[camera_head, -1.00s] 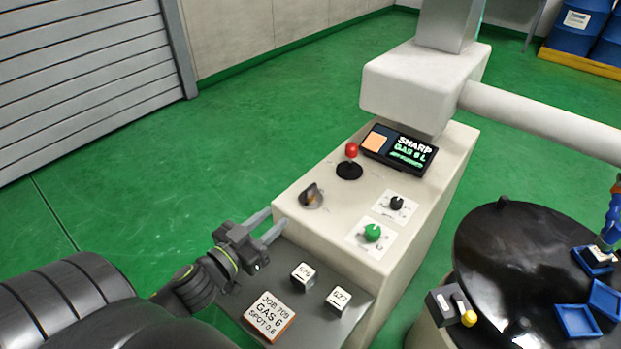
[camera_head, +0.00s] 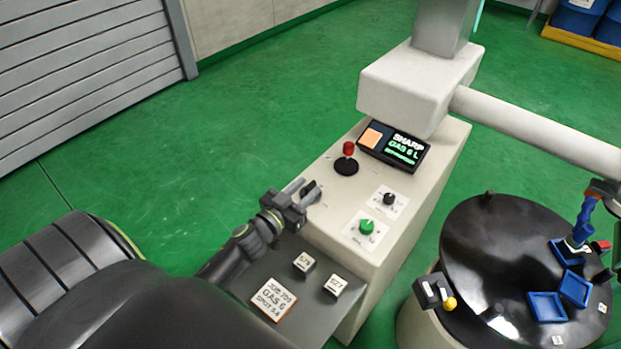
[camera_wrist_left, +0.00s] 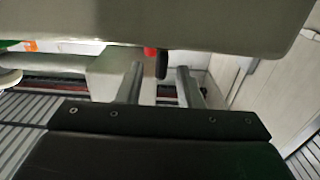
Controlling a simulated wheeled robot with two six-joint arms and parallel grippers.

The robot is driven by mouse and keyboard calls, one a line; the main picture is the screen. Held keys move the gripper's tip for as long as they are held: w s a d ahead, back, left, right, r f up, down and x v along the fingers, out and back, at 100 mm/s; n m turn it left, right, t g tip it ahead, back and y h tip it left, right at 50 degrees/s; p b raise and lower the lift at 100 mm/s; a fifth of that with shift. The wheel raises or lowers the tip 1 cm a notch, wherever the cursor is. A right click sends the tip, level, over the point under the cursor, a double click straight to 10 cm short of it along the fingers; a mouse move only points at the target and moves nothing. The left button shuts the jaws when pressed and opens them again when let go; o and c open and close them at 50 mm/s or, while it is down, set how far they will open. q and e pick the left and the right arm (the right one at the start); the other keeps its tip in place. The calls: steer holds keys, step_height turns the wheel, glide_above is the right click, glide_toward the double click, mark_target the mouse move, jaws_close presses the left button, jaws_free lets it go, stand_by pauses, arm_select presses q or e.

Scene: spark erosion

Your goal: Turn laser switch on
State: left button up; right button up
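A black rotary switch (camera_head: 310,188) stands on the left edge of the pale console top (camera_head: 325,215); I cannot read a label for it. My left gripper (camera_head: 308,192) has reached it, and its fingers partly hide it. In the left wrist view, the two fingers (camera_wrist_left: 158,74) are apart, and the dark switch knob (camera_wrist_left: 162,64) shows between their tips, with gaps at both sides. Whether either finger touches the knob cannot be told. My right gripper is not in view.
A red-topped joystick (camera_head: 347,160), a lit display (camera_head: 395,147), a black knob (camera_head: 389,199) and a green knob (camera_head: 366,227) share the console. A grey shelf (camera_head: 250,268) holds labelled blocks (camera_head: 304,263). A round black table (camera_head: 500,235) with blue trays (camera_head: 546,306) stands right.

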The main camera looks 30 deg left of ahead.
arm_select(q)
steer(key=shift+w+d, duration=0.1)
steer(key=shift+w, duration=1.2)
steer(key=shift+c, duration=0.2)
jaws_close()
